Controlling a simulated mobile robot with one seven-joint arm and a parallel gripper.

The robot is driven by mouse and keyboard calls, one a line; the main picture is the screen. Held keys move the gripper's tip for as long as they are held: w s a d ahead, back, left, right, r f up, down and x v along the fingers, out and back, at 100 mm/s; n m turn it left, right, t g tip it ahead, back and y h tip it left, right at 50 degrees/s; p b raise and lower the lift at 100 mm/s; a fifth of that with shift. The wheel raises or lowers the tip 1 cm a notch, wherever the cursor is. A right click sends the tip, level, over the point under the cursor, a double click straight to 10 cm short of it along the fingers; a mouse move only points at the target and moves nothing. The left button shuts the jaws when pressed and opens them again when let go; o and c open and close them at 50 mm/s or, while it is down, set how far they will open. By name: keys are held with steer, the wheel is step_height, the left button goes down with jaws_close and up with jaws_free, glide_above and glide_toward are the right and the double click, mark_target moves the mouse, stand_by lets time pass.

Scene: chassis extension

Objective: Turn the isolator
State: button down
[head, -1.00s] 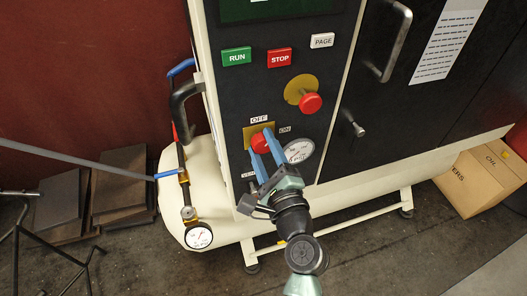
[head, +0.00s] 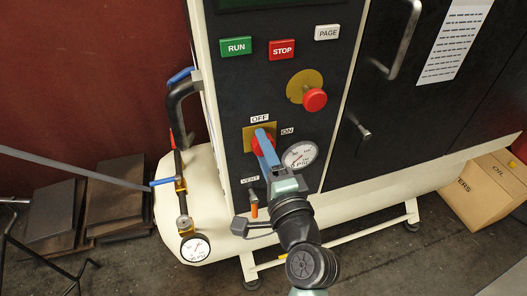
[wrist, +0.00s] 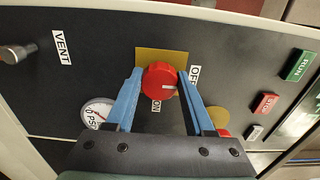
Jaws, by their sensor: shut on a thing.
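The isolator is a red round knob (wrist: 159,80) on a yellow plate (wrist: 147,54) on the dark panel. OFF and ON labels sit beside it. In the head view the knob (head: 257,149) is mostly covered by my blue fingers. My gripper (wrist: 160,74) has one finger on each side of the knob and is shut on it. A short white mark on the knob's face shows in the wrist view, facing the side between the OFF and ON labels. In the head view my gripper (head: 263,147) reaches up to the knob from below.
A pressure gauge (head: 299,156) sits close right of my fingers. A red push button (head: 314,99) is above right. RUN (head: 236,47) and STOP (head: 282,50) buttons are higher up.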

stand_by(0.4)
steer(key=shift+c, duration=1.3)
jaws_free()
steer(key=b+v, duration=0.1)
steer(key=v, duration=1.2)
steer(key=shift+b, duration=0.35)
